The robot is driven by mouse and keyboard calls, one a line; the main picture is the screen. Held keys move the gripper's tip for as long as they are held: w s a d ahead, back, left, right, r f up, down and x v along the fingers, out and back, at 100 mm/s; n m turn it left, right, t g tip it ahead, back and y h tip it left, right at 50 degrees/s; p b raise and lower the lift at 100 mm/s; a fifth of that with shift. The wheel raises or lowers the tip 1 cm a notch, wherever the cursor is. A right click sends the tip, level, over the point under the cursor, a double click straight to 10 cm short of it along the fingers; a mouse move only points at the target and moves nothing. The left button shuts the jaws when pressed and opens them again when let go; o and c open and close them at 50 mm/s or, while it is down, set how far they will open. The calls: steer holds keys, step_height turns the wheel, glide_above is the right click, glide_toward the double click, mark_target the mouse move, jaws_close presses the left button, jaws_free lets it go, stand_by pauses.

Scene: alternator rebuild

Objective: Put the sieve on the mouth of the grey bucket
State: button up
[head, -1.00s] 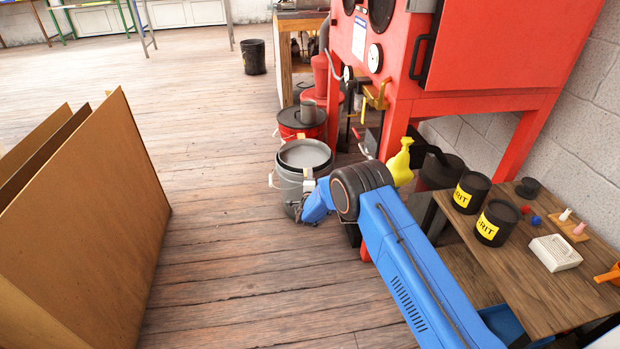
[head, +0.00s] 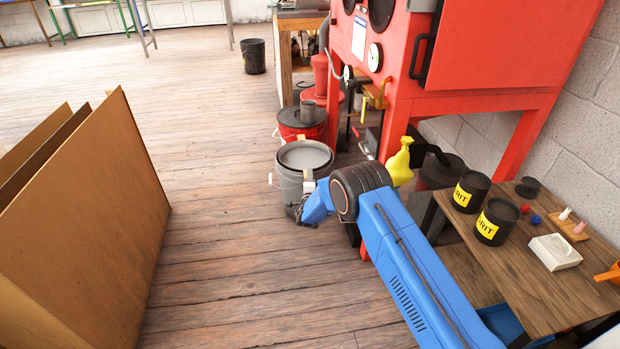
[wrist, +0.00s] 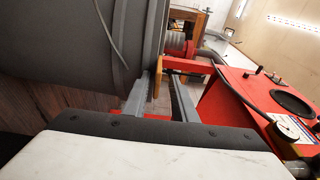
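The grey bucket (head: 290,190) stands on the floor left of the red cabinet, with white side lugs. A flat round grey top, apparently the sieve (head: 305,155), covers its mouth and looks level. A tan tab sticks up at its far rim and another pale tab shows on the near side. My gripper (head: 306,210) is low at the bucket's near right side. In the wrist view, the bucket's wall fills the upper left. My fingers (wrist: 166,88) are apart, with a tan tab (wrist: 157,78) beside the left finger and a gap to the right one.
The red cabinet (head: 470,100) stands close on the right. A red-and-black bucket (head: 302,122) is just behind the grey one. Brown panels (head: 90,220) lean at left. A wooden table (head: 540,290) holds grit tins. The floor left of the bucket is clear.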

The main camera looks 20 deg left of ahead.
steer(key=v, duration=1.1)
steer(key=shift+s+d, duration=0.15)
steer(key=shift+s, duration=0.2)
